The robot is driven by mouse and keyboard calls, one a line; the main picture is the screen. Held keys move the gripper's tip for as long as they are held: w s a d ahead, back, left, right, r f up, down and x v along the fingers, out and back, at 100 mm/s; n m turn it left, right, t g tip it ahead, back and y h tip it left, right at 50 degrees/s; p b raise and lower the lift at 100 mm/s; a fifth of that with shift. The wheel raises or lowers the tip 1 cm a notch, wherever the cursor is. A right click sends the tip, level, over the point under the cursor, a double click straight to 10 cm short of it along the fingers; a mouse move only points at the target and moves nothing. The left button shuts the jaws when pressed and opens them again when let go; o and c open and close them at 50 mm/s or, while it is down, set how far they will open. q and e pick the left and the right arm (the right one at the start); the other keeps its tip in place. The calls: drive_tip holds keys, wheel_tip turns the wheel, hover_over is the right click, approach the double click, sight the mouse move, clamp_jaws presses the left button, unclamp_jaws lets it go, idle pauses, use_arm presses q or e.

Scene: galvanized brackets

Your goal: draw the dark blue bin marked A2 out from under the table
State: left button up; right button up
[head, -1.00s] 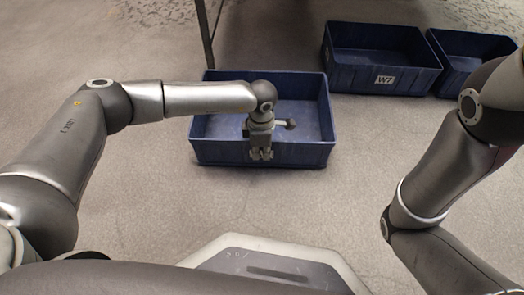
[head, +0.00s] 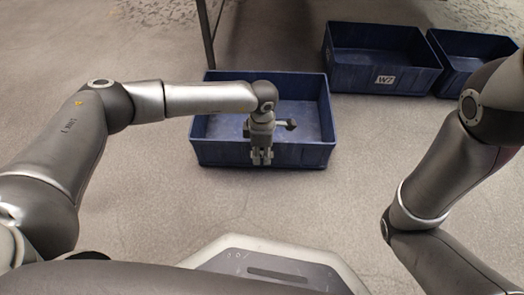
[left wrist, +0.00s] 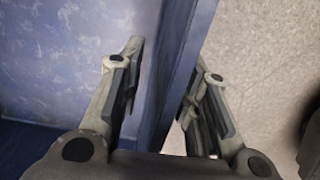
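A dark blue bin (head: 218,153) stands on the floor in the middle of the head view, in front of a dark table leg. It looks empty, and no A2 mark shows; my left gripper covers the middle of its near wall. My left gripper (head: 262,160) points down at that wall. In the left wrist view, the bin wall (left wrist: 172,75) runs between the fingers of my left gripper (left wrist: 165,100), one inside and one outside, with gaps beside the wall. The gripper is open. My right arm shows at the right, but its gripper is out of view.
A blue bin marked W7 (head: 372,72) stands at the back right, with another blue bin (head: 470,62) beside it. The table leg (head: 206,38) rises behind the middle bin. The floor (head: 180,205) between that bin and my base is clear.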

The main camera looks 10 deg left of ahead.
use_arm(q)
wheel_tip(320, 180, up, 12)
drive_tip(key=shift+f, duration=0.1)
drive_tip(key=shift+s, duration=0.1)
idle(0.6)
